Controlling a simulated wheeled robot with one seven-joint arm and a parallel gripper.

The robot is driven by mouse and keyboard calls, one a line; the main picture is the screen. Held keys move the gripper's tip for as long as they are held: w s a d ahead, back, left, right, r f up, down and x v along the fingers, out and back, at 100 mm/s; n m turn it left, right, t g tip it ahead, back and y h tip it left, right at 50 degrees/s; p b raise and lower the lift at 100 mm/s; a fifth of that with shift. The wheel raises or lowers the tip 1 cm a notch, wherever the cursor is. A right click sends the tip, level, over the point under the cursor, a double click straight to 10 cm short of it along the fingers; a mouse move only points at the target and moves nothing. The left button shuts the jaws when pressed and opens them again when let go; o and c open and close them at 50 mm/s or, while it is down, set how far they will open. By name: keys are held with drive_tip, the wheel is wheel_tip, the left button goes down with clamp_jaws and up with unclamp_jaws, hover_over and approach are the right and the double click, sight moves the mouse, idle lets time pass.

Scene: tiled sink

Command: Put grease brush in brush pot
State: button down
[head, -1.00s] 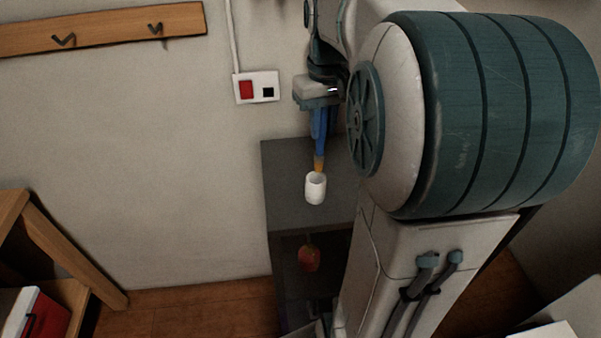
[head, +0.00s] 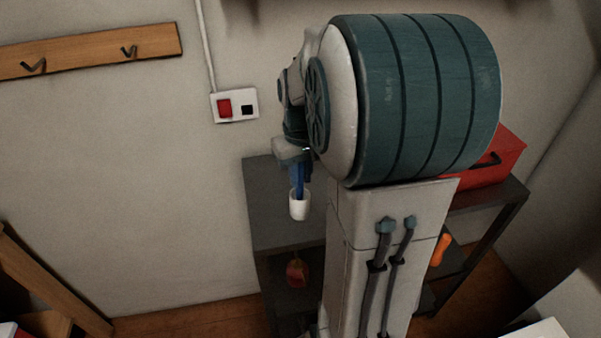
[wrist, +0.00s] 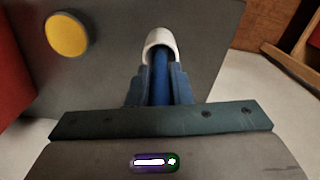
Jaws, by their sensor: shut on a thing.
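The grease brush has a blue handle (wrist: 161,78), seen between my fingers in the wrist view. My gripper (head: 297,178) is shut on it, just above the white brush pot (head: 299,208). In the head view the brush's lower end is hidden inside the pot, and only the blue upper part shows above the rim. The pot stands on the dark grey shelf top (head: 280,228). In the wrist view the pot's white rim (wrist: 160,38) shows around the blue handle. I cannot tell whether the brush touches the pot's bottom.
A red toolbox (head: 497,160) stands on the shelf top at the right. A yellow round thing (wrist: 67,35) lies on the top in the wrist view. A red thing (head: 297,271) and an orange thing (head: 440,249) show lower down. The shelf top left of the pot is clear.

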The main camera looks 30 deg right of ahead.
drive_tip(key=shift+f, duration=0.1)
drive_tip(key=c, duration=1.3)
unclamp_jaws()
wheel_tip(320, 180, up, 11)
drive_tip(key=shift+r, duration=0.4)
drive_tip(key=shift+s+a+r, duration=0.1)
drive_tip(key=shift+a, duration=0.05)
drive_tip(key=s+a+f+t, duration=0.3)
drive_tip(key=s+a+f, duration=0.6)
drive_tip(key=s+a, duration=0.2)
drive_tip(key=shift+s+a+f+n, duration=0.25)
drive_tip(key=shift+s+a+n, duration=0.1)
drive_tip(key=shift+s, duration=0.2)
